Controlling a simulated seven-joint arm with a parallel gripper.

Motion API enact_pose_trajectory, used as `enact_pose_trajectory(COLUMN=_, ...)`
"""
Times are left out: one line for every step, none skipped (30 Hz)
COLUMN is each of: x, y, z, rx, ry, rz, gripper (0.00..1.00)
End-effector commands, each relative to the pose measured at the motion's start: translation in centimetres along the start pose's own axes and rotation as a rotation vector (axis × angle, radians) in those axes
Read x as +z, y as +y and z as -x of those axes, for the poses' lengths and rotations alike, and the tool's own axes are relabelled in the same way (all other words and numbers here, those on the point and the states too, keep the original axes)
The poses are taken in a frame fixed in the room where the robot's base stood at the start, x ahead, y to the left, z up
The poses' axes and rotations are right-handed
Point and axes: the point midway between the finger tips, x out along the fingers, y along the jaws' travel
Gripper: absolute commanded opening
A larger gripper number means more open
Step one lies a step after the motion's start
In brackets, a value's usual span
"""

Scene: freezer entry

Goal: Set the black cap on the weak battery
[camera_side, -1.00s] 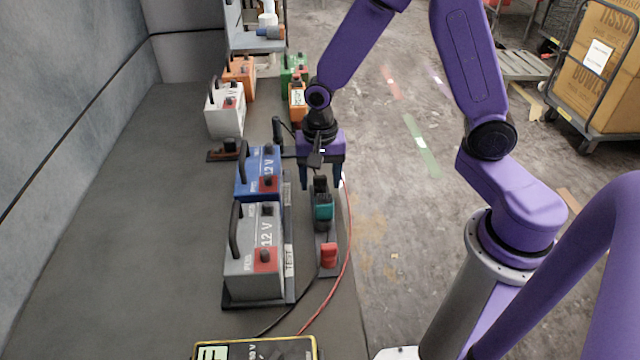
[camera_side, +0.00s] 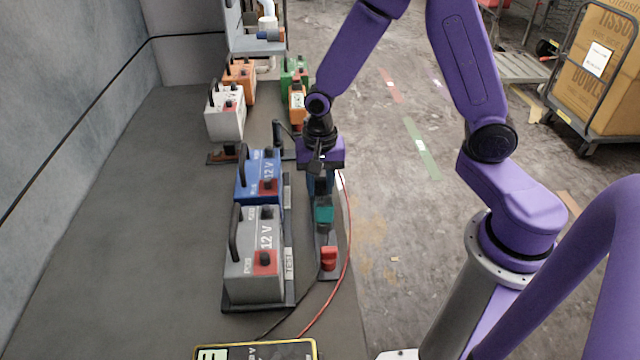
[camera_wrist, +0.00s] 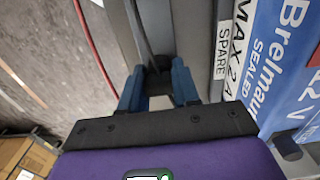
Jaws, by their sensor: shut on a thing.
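My gripper (camera_side: 320,190) points down over the far part of a narrow grey strip beside the batteries. Its blue fingers are shut on a small black piece, seemingly the black cap (camera_wrist: 160,86), mostly hidden between them. The cap looks to be still at the strip. A blue 12 V battery (camera_side: 256,172) stands left of my gripper, and a grey 12 V battery (camera_side: 250,270) stands nearer the camera. Both have a black handle and a red-marked terminal. Which one is weak cannot be told from these views.
A red lead (camera_side: 348,235) curves along the bench edge to a yellow-edged meter (camera_side: 255,350). More batteries stand farther back. The bench left of the batteries is clear.

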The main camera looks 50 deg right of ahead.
Motion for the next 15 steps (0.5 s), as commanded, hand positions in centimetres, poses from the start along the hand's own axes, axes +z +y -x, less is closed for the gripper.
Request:
enact_pose_trajectory(x=0.0, y=0.0, z=0.2, rx=-0.001, ry=0.0, rz=0.0, gripper=0.02)
enact_pose_trajectory(x=0.0, y=-0.1, z=0.4, rx=-0.002, ry=0.001, rz=0.0, gripper=0.02)
enact_pose_trajectory(x=0.0, y=-0.1, z=0.7, rx=-0.003, ry=0.001, rz=0.0, gripper=0.02)
enact_pose_trajectory(x=-0.1, y=-0.1, z=0.9, rx=-0.004, ry=0.001, rz=0.0, gripper=0.02)
enact_pose_trajectory(x=-0.1, y=-0.1, z=1.3, rx=-0.004, ry=0.001, rz=0.0, gripper=0.02)
enact_pose_trajectory(x=-0.1, y=-0.1, z=1.7, rx=-0.004, ry=0.001, rz=0.0, gripper=0.02)
enact_pose_trajectory(x=-0.1, y=-0.1, z=2.1, rx=-0.005, ry=0.002, rz=0.0, gripper=0.02)
enact_pose_trajectory(x=0.0, y=-0.1, z=2.5, rx=-0.005, ry=0.002, rz=0.0, gripper=0.02)
enact_pose_trajectory(x=0.0, y=-0.1, z=3.1, rx=-0.006, ry=0.002, rz=0.001, gripper=0.02)
enact_pose_trajectory(x=0.2, y=0.2, z=3.4, rx=-0.004, ry=0.001, rz=0.001, gripper=0.02)
enact_pose_trajectory(x=0.3, y=0.4, z=3.7, rx=-0.004, ry=0.001, rz=0.001, gripper=0.02)
enact_pose_trajectory(x=0.6, y=0.8, z=4.2, rx=-0.005, ry=0.002, rz=0.001, gripper=0.02)
enact_pose_trajectory(x=0.8, y=1.1, z=4.6, rx=-0.004, ry=0.001, rz=0.001, gripper=0.02)
enact_pose_trajectory(x=1.0, y=1.3, z=5.0, rx=-0.005, ry=0.002, rz=0.001, gripper=0.02)
enact_pose_trajectory(x=1.2, y=1.7, z=5.5, rx=-0.006, ry=0.002, rz=0.002, gripper=0.02)
